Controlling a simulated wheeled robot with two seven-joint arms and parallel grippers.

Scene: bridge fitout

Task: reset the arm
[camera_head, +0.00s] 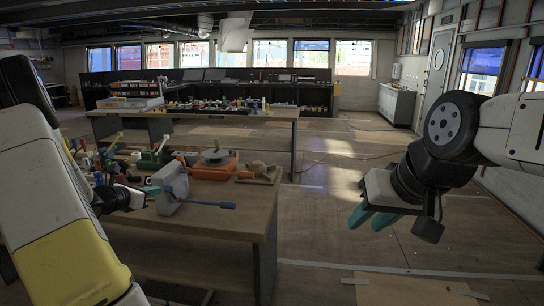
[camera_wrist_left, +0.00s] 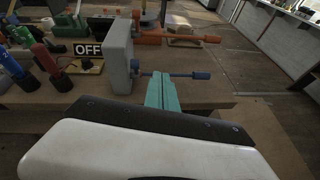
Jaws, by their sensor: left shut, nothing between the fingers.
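My left gripper (camera_head: 152,190) is at the near side of the workbench (camera_head: 240,222), by a grey block-shaped device (camera_head: 172,186) with a blue-tipped rod. In the left wrist view the teal fingers (camera_wrist_left: 161,92) are together with nothing between them. The grey device (camera_wrist_left: 118,58) stands just to their left there, and its blue rod (camera_wrist_left: 185,75) lies beyond the fingertips. I cannot tell whether they touch. My right gripper (camera_head: 374,216) hangs over open floor on the right, its teal fingers apart and empty.
The workbench carries an orange tool (camera_head: 215,165), a wooden piece (camera_head: 260,173) and several coloured-handled tools. An OFF sign (camera_wrist_left: 88,50) stands left of the grey device. A second bench (camera_head: 270,113) is behind. The floor (camera_head: 330,225) right of the workbench is mostly clear.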

